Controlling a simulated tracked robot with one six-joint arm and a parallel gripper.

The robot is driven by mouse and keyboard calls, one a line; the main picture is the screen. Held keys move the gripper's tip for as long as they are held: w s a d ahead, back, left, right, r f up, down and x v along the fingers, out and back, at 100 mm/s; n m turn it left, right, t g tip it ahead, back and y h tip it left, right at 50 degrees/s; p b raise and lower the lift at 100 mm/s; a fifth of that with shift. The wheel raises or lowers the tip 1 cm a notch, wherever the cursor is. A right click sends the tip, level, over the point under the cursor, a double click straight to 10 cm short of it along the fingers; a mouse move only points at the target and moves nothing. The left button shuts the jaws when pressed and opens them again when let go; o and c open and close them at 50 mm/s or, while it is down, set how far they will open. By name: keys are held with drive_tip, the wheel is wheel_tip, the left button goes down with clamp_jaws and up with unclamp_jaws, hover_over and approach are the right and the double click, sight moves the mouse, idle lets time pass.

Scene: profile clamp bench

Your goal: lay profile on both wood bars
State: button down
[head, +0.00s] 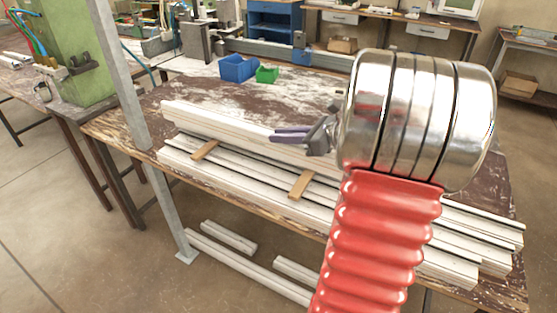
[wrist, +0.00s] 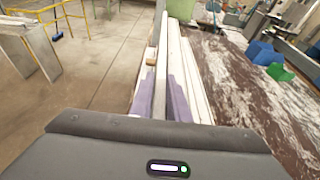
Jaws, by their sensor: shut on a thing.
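My gripper (head: 290,135) is shut on a long white profile, with its purple fingers on either side. In the wrist view the held profile (wrist: 161,75) runs away from me between the fingers (wrist: 160,100). In the head view the white profile (head: 215,121) at the gripper lies along the back of the stack, behind both wood bars. The left wood bar (head: 206,149) and the right wood bar (head: 301,184) lie across the front profiles, apart from each other. One wood bar (wrist: 150,54) shows left of the held profile. I cannot tell how high the profile is held.
Several white profiles (head: 470,238) lie along the bench (head: 110,125) front. A grey post (head: 120,75) stands at the front left. The bench top behind the profiles is mostly clear.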

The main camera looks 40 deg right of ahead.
sight(283, 157)
drive_tip(key=shift+f, duration=2.8)
drive_tip(key=shift+f, duration=1.9)
drive_tip(key=c, duration=1.7)
unclamp_jaws()
drive_tip(key=shift+s, duration=0.1)
drive_tip(key=v, duration=1.2)
drive_tip(key=shift+f, duration=0.1)
